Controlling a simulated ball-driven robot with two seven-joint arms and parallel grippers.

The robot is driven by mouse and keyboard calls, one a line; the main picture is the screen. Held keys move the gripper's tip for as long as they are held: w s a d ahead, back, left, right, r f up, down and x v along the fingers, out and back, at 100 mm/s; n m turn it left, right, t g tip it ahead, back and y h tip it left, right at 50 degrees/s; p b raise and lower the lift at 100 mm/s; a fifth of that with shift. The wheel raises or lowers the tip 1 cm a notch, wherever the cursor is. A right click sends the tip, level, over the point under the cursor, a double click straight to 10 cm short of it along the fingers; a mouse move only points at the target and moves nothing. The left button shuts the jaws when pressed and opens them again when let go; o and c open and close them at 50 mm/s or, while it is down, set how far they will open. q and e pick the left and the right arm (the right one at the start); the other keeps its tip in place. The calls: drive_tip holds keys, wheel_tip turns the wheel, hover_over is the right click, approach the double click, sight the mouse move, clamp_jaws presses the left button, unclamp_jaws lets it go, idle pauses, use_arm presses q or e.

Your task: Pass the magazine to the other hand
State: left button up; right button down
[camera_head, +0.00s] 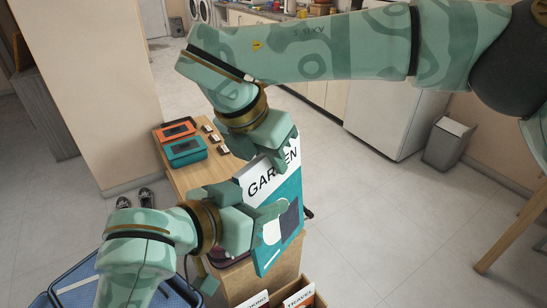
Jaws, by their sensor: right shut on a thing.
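The magazine (291,187) is upright and tilted, with a white top band reading "GARDEN" and a teal cover below. My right gripper (279,158) comes down from above and is shut on its top edge. My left gripper (266,211) is at the magazine's left edge, below the right one. The other finger is partly hidden, so I cannot tell whether the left jaws are closed on the magazine.
A wooden table (185,180) behind the magazine holds an orange box (176,131), a teal box (186,151) and several small items. Labelled bins, one reading "TRAVEL" (299,298), are below. Shoes (136,198) lie on the floor.

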use_arm(q)
drive_tip(key=shift+a, duration=0.1)
idle(0.3)
drive_tip(key=shift+a+f, duration=0.1)
drive_tip(key=shift+f, duration=0.3)
drive_tip(key=s+a+f+n+g+y, duration=0.1)
drive_tip(key=s+a+f+g+y, duration=0.2)
drive_tip(key=f, duration=1.2)
drive_tip(key=s+a+f+g+y, duration=0.1)
drive_tip(key=s+a+f+g, duration=0.3)
drive_tip(key=f, duration=1.2)
drive_tip(key=s+a+f+n+y, duration=0.15)
drive_tip(key=a+f, duration=0.35)
drive_tip(key=f, duration=1)
drive_tip(key=s+a+f+g+y, duration=0.1)
drive_tip(key=s+a+f, duration=0.2)
drive_tip(key=s+f, duration=0.5)
drive_tip(key=s+a+f+g+y, duration=0.15)
drive_tip(key=s+a+f, duration=0.3)
drive_tip(key=s, duration=0.45)
drive_tip(key=s+a+f, duration=0.1)
drive_tip(key=s+f, duration=0.1)
drive_tip(key=s, duration=0.7)
drive_tip(key=s+a+f+y, duration=0.1)
drive_tip(key=s+f, duration=0.1)
drive_tip(key=s, duration=0.7)
drive_tip(key=shift+s+a+f+g, duration=0.2)
drive_tip(key=shift+s+g, duration=0.15)
drive_tip(key=shift+s, duration=0.05)
